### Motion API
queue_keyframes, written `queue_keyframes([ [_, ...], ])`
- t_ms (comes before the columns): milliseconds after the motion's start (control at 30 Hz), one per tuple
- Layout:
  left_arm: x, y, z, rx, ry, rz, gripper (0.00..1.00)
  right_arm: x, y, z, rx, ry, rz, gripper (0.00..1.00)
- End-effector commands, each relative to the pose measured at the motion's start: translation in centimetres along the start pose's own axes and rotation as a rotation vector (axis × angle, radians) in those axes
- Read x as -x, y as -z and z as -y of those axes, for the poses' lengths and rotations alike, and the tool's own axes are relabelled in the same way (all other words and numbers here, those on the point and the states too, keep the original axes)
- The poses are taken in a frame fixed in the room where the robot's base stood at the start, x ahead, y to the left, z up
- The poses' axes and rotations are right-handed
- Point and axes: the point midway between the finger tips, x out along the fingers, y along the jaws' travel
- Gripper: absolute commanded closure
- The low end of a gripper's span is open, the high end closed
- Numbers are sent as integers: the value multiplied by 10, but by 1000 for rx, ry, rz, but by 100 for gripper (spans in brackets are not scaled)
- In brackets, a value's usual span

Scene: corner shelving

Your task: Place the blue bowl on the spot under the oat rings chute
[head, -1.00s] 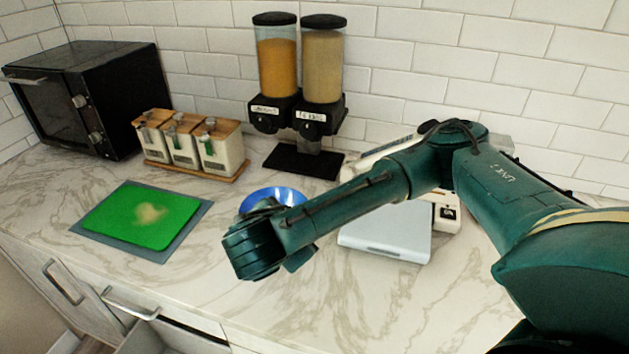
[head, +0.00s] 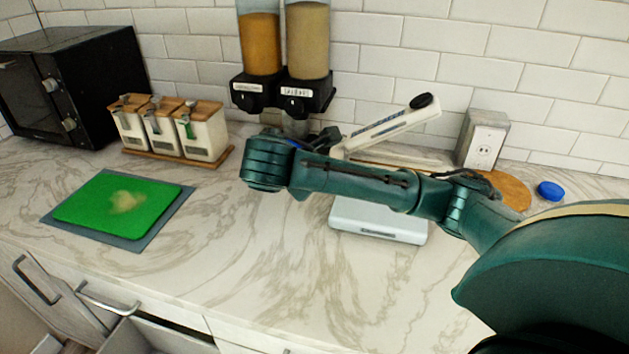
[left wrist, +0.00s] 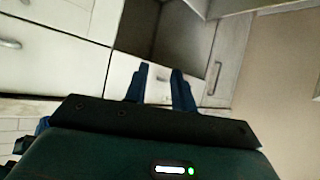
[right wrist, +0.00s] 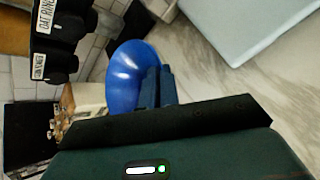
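The blue bowl (right wrist: 127,75) shows in the right wrist view, its rim at my right gripper's fingers (right wrist: 157,88). These are close together on the rim, and the bowl is tilted in that view. The "OAT RING" label (right wrist: 47,15) is on the upper dispenser head there, the right-hand dispenser (head: 307,45) with tan contents in the head view. In the head view my right forearm hides the bowl, the fingertips and the spot under the chutes. My left gripper (left wrist: 160,85) is open and empty, over drawers in its wrist view.
Left of the dispensers stand several lidded canisters (head: 200,135) and a black oven (head: 70,85). A green board (head: 115,210) lies front left. A scale (head: 375,222) is below my right arm. A blue lid (head: 550,190) lies at right. The front middle counter is clear.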

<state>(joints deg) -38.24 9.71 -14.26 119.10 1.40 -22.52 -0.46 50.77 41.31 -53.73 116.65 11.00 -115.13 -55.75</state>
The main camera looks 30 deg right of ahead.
Motion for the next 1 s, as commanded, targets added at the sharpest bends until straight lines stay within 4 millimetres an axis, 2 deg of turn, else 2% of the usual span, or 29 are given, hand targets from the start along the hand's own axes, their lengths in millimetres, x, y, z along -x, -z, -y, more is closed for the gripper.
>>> queue_keyframes([
  [33,-9,-10,-2,-2,-10,-17,74,-13,2,1,-9,-3,1,100],
  [133,-14,-12,-8,-5,-30,-49,74,-26,-7,-4,-8,-3,-1,100],
  [200,-7,-1,-8,-6,-27,-43,74,-35,-27,-16,-6,3,4,100],
  [500,-6,0,-7,-13,-24,-39,74,-86,-58,-36,-3,0,0,100],
  [767,-6,-1,-7,-12,-24,-39,74,-100,-39,-22,0,-2,-1,100],
  [1000,-6,-1,-7,-12,-25,-39,74,-123,-16,-4,-1,-1,-1,100],
])
